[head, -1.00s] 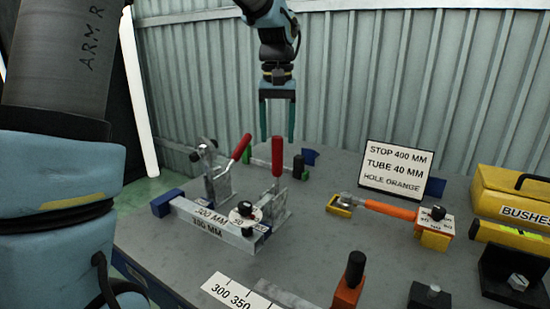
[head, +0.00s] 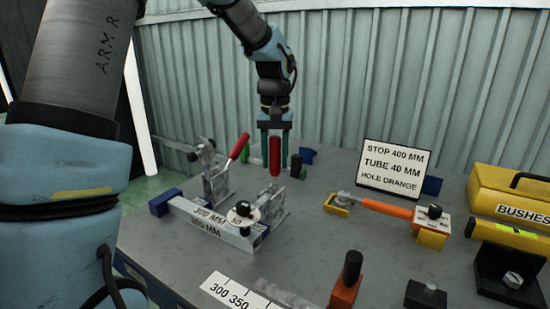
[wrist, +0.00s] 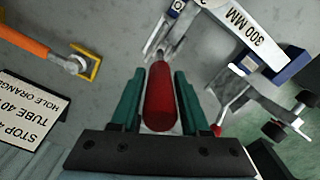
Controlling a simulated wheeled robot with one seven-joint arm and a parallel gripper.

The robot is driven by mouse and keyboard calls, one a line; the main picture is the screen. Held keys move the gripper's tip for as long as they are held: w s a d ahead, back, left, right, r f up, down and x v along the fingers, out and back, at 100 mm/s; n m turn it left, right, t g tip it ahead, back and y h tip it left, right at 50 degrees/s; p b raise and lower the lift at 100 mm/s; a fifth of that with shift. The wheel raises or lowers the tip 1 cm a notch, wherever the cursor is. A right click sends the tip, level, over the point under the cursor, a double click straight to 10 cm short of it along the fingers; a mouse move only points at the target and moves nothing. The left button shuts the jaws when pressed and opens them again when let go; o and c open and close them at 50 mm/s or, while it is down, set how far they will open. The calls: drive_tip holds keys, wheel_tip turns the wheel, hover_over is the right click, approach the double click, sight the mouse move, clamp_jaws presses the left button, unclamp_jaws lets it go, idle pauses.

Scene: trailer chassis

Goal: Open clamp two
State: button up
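Two toggle clamps stand on the bench; no number shows on either. The right clamp (head: 272,205) has an upright red handle (head: 275,158). The left clamp (head: 214,182) has a red handle (head: 239,147) tilted up to the right. My gripper (head: 274,167) points down with its teal fingers on either side of the right clamp's handle. In the wrist view, the red handle (wrist: 160,98) lies between the open fingers (wrist: 157,72), with a narrow gap on each side. The lower part of the right clamp is partly hidden behind the dial (head: 243,212).
A tube (head: 204,217) with a blue end lies before the clamps. A sign (head: 393,167) stands at the back. An orange-handled tool (head: 387,208), a yellow bushes box (head: 515,193) and a black-knobbed orange block (head: 345,292) lie to the right.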

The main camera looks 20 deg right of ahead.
clamp_jaws()
idle(1.0)
